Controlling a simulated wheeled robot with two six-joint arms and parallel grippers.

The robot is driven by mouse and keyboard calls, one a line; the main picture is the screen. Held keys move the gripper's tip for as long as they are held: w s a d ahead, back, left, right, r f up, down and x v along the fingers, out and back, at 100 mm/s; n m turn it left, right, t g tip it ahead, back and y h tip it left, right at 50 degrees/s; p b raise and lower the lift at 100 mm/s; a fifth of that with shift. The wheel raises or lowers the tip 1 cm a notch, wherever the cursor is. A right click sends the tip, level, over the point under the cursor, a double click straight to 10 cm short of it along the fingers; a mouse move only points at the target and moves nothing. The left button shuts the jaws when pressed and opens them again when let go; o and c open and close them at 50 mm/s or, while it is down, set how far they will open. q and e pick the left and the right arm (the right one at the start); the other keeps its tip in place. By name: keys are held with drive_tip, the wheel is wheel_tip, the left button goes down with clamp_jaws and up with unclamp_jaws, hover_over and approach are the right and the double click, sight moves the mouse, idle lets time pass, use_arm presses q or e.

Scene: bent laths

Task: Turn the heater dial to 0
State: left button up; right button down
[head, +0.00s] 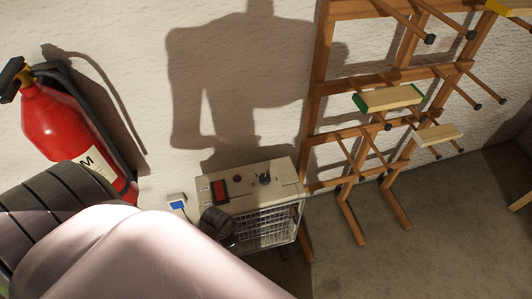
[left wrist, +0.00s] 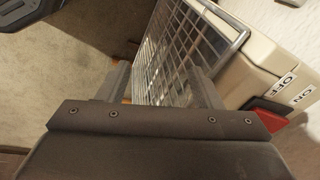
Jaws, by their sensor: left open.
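The heater (head: 289,179) is a beige box with a wire grille front, standing by the wall in the head view. Its top panel carries a dark dial (head: 265,178), whose setting is too small to read. My left arm crosses the foreground and hides part of the heater's left side. In the left wrist view my left gripper (left wrist: 163,82) is open and empty, its fingers in front of the heater's grille (left wrist: 185,45). The red switch (left wrist: 268,114) with OFF and ON labels is to their right. The dial is not in that view. My right gripper is not in view.
A red switch (head: 219,189) and a small round dark-red part (head: 237,178) are beside the dial. A blue-and-white box (head: 177,204) is left of the heater. A red fire extinguisher (head: 62,125) hangs at left. A wooden rack (head: 315,100) stands close on the right.

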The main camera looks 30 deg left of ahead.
use_arm(q)
drive_tip(key=w+r+m+g+h+b, duration=0.15)
drive_tip(key=w+r+m+b, duration=0.25)
drive_tip(key=w+r+m, duration=1.85)
drive_tip(key=b, duration=0.9)
hover_over(265, 178)
drive_tip(key=shift+m+g+y, duration=0.25)
drive_tip(key=shift+m+g, duration=0.1)
wheel_tip(265, 178, down, 9)
drive_tip(key=shift+f, duration=0.1)
wheel_tip(265, 178, down, 7)
drive_tip(key=shift+r+b, duration=0.15)
drive_tip(key=shift+b, duration=1)
drive_tip(key=shift+a+f, duration=0.1)
drive_tip(key=shift+f, duration=0.6)
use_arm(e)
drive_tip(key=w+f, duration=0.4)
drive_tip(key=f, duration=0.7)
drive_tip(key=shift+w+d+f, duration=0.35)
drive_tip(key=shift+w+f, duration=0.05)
use_arm(q)
drive_tip(key=c, duration=1)
